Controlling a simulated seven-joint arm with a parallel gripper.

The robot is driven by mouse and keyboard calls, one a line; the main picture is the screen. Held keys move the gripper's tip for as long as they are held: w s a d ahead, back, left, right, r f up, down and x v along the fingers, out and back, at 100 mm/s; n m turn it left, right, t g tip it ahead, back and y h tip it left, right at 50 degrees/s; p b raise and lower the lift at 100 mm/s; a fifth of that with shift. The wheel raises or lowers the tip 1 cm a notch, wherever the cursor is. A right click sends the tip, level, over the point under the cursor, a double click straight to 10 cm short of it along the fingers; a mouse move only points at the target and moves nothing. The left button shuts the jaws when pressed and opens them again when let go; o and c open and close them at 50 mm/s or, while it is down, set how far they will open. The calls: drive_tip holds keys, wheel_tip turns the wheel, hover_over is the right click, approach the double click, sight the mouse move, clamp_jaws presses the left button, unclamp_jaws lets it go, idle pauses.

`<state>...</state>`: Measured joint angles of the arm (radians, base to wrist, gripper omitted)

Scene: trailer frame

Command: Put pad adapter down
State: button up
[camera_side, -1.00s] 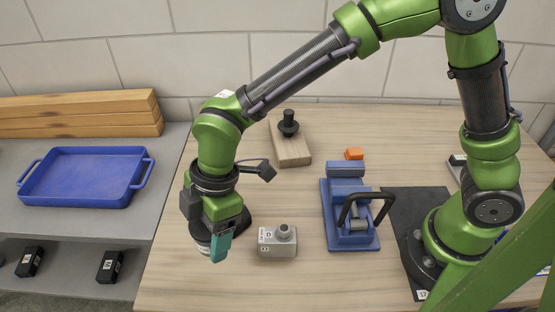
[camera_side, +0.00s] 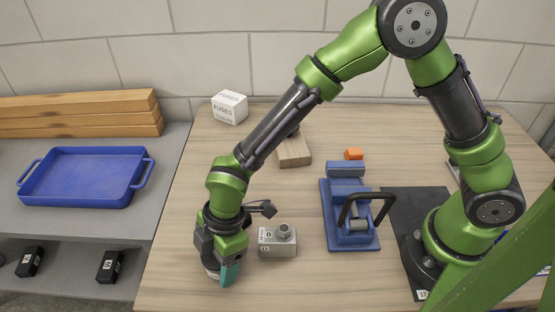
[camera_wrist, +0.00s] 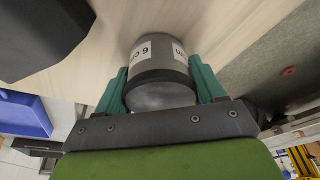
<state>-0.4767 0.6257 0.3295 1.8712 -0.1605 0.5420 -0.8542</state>
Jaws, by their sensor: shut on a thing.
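My gripper (camera_side: 221,274) is low at the front left of the wooden table, left of the grey box with a knob. In the wrist view its teal fingers (camera_wrist: 160,90) are shut on the sides of the pad adapter (camera_wrist: 160,88), a dark grey cylinder with white labels. In the side view only a sliver of the adapter (camera_side: 210,272) shows beside the fingers. Its far end is close to the tabletop, but I cannot tell whether it touches.
The grey box with a knob (camera_side: 277,241) stands just right of my gripper. A blue clamp fixture (camera_side: 350,230), wooden block (camera_side: 294,151), orange piece (camera_side: 354,154) and white fuse box (camera_side: 230,107) are farther off. A blue tray (camera_side: 80,180) lies on the left shelf.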

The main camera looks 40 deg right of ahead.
drive_tip(key=shift+f, duration=0.1)
drive_tip(key=o, duration=1.5)
drive_tip(key=shift+c, duration=0.2)
drive_tip(key=v, duration=1.2)
drive_tip(key=d+r+m+t, duration=0.2)
drive_tip(key=d+r+m, duration=0.25)
drive_tip(key=d, duration=0.35)
drive_tip(key=d+r+m+t, duration=0.2)
drive_tip(key=d+r+m, duration=0.25)
drive_tip(key=d, duration=0.25)
drive_tip(key=s+d+r+m+t, duration=0.1)
drive_tip(key=s+d+m, duration=0.2)
drive_tip(key=d+m, duration=0.3)
drive_tip(key=s+d+r+m+t+h, duration=0.1)
drive_tip(key=s+d+r+m, duration=0.1)
drive_tip(key=s+d+m, duration=0.2)
drive_tip(key=shift+d+m+t, duration=0.4)
drive_tip(key=shift+d+m, duration=0.5)
drive_tip(key=shift+m, duration=0.1)
